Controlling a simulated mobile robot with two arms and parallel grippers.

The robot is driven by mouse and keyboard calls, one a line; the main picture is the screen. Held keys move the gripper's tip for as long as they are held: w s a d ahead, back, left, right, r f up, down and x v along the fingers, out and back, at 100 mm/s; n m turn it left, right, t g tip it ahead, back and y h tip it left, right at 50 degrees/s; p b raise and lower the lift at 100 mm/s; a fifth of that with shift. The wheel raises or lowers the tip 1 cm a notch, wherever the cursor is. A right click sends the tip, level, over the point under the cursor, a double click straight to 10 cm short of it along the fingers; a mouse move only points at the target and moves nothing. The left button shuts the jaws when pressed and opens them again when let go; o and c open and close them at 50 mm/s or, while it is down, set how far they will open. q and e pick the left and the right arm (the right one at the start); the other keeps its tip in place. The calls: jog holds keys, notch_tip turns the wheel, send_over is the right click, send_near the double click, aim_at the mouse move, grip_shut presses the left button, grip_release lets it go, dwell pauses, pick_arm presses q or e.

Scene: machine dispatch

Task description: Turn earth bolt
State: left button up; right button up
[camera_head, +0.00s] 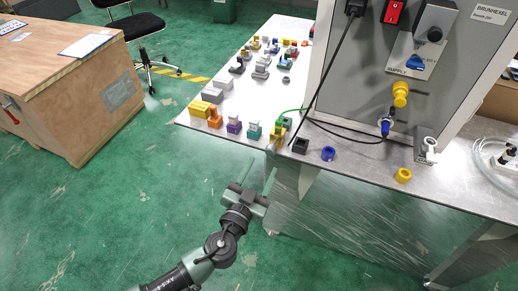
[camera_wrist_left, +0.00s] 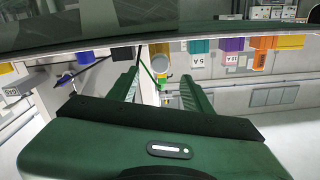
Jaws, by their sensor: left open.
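A yellow clamp-like piece (camera_head: 277,138) sits at the front edge of the bench, with a green wire running from it. My left gripper (camera_head: 257,178) is open and empty, in front of and below the bench edge, apart from the yellow piece. Its two fingers also show in the left wrist view (camera_wrist_left: 160,82), one either side of the silver end. My right gripper is not in view.
A wooden crate (camera_head: 75,90) stands left. The green floor around my left arm is clear.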

aim_at(270, 152)
pick_arm(q)
jog(key=p+x, duration=0.1)
jog(key=x, duration=0.5)
jog(key=shift+w+d, duration=0.15)
jog(key=shift+w, duration=0.2)
grip_shut()
